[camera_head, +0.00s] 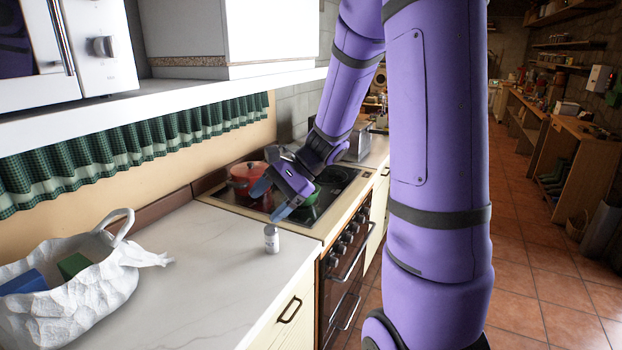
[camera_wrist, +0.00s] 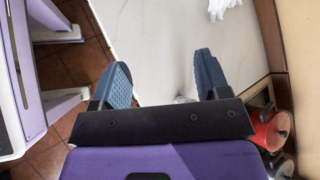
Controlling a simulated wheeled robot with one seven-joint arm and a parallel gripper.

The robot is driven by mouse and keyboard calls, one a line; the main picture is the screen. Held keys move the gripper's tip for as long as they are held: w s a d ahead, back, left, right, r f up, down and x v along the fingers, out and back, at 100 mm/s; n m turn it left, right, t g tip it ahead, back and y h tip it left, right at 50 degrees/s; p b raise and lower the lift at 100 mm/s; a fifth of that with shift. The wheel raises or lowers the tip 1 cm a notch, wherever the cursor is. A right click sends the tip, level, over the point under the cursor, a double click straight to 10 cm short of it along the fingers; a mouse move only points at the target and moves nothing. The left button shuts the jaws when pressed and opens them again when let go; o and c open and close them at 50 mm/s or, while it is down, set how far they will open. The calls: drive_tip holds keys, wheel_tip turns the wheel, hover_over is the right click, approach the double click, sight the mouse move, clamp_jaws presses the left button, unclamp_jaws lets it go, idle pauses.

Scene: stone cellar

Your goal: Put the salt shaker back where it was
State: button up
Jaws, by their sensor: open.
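The salt shaker (camera_head: 271,238) is a small pale cylinder with a grey top. It stands upright on the white marble counter (camera_head: 205,250), close to the counter's edge by the stove. My gripper (camera_head: 268,200) is above and just behind it, over the stove's near edge, with its fingers apart and nothing between them. In the wrist view, my gripper (camera_wrist: 160,85) shows two blue-grey fingers spread wide. Only a small part of the salt shaker (camera_wrist: 181,99) shows there, at the gripper's black front bar, nearer the right finger; the rest is hidden.
A white bag (camera_head: 75,285) with boxes in it sits at the counter's left. A red pot (camera_head: 245,177) stands on the stove (camera_head: 330,195), and something green is partly hidden by my gripper. A white shelf (camera_head: 160,108) with a microwave overhangs the counter. The middle of the counter is clear.

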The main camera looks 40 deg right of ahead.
drive_tip(key=s+a+r+n+h, duration=0.2)
drive_tip(key=s+r+n+h, duration=0.2)
drive_tip(key=s+r+n, duration=0.3)
drive_tip(key=s+a+r+n+t+h, duration=0.1)
drive_tip(key=s+a+r+n+h, duration=0.2)
drive_tip(key=s+r+n+h, duration=0.2)
drive_tip(key=shift+s+a+r+n+t, duration=0.25)
drive_tip(key=shift+s+r+n, duration=1)
drive_tip(key=shift+s, duration=2.45)
drive_tip(key=shift+f+n, duration=0.35)
drive_tip(key=shift+f, duration=0.05)
